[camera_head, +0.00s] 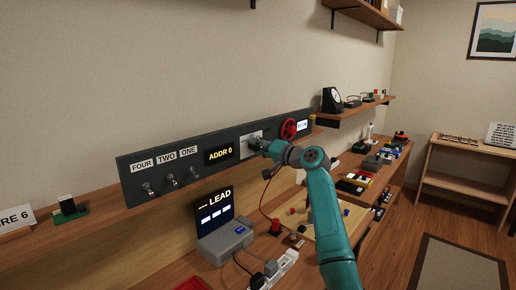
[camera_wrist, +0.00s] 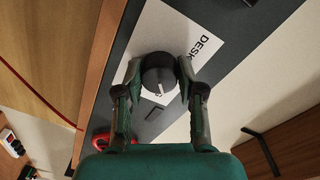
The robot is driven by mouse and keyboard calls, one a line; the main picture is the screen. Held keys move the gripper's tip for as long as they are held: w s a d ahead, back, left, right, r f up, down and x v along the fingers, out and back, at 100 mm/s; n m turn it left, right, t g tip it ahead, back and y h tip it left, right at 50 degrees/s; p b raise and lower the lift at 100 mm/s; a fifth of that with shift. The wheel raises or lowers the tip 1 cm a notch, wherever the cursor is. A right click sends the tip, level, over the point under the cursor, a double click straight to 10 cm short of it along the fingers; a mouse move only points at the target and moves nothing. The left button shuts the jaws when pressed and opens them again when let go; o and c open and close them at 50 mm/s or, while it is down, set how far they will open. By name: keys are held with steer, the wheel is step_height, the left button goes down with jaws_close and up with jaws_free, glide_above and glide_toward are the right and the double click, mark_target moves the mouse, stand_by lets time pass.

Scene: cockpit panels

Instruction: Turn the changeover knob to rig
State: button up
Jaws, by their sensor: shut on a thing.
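The changeover knob (camera_wrist: 157,68) is a round black knob with a white pointer mark. It sits on a white label plate (camera_wrist: 205,35) on the dark panel. The plate reads "DESK" in the wrist view; no "rig" lettering is readable. The pointer mark faces the bottom of the wrist view, towards my palm. My gripper (camera_wrist: 159,76) is shut on the knob, one finger on each side. In the head view my gripper (camera_head: 259,145) is at the white plate (camera_head: 246,138) and mostly hides the knob.
The panel (camera_head: 135,168) also carries an "ADDR 0" display (camera_head: 219,155), several toggle switches (camera_head: 172,180) and a red wheel (camera_head: 288,128) close right of my gripper. A grey "LEAD" box (camera_head: 225,240) and a red cable (camera_head: 263,205) are below. A shelf (camera_head: 355,107) is at right.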

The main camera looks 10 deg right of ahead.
steer(key=shift+m, duration=1.1)
steer(key=o, duration=1.1)
steer(key=shift+o, duration=0.2)
steer(key=shift+d, duration=0.1)
steer(key=v, duration=1.2)
